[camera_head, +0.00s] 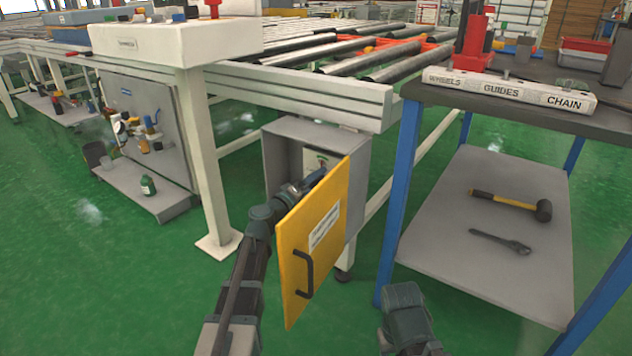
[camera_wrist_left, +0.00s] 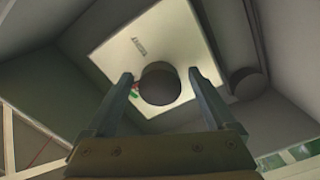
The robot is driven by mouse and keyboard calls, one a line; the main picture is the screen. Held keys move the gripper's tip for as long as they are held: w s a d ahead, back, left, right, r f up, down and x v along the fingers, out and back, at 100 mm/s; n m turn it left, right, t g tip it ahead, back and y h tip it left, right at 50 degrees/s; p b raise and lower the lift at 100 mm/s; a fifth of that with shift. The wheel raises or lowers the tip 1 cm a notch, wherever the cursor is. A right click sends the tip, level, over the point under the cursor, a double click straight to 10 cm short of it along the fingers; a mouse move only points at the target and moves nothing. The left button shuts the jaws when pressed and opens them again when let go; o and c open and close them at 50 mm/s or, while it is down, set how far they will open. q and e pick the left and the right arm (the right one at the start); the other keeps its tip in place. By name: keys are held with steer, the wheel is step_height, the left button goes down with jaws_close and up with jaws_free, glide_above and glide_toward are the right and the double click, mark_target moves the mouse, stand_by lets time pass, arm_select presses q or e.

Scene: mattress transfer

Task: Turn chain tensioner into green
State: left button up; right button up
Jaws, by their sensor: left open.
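A grey control box (camera_head: 345,180) hangs under the roller conveyor, with its yellow door (camera_head: 300,265) swung open. Inside is a pale panel (camera_head: 315,158); in the left wrist view this panel (camera_wrist_left: 110,50) carries a dark round knob (camera_wrist_left: 160,84). A small green and red mark (camera_wrist_left: 134,91) shows beside the knob, partly covered; the knob's pointing direction cannot be told. My left gripper (camera_head: 316,178) reaches into the box past the door. In the wrist view its open fingers (camera_wrist_left: 160,76) stand on either side of the knob; contact cannot be told.
The yellow door with its black handle (camera_head: 304,274) stands close beside my left arm. A blue-legged table (camera_head: 455,235) to the right holds a mallet (camera_head: 510,204) and a wrench (camera_head: 500,241) on its shelf. A white label bar (camera_head: 510,90) reads WHEELS, GUIDES, CHAIN.

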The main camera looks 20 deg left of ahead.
arm_select(q)
steer(key=v, duration=1.3)
steer(key=shift+d, duration=0.1)
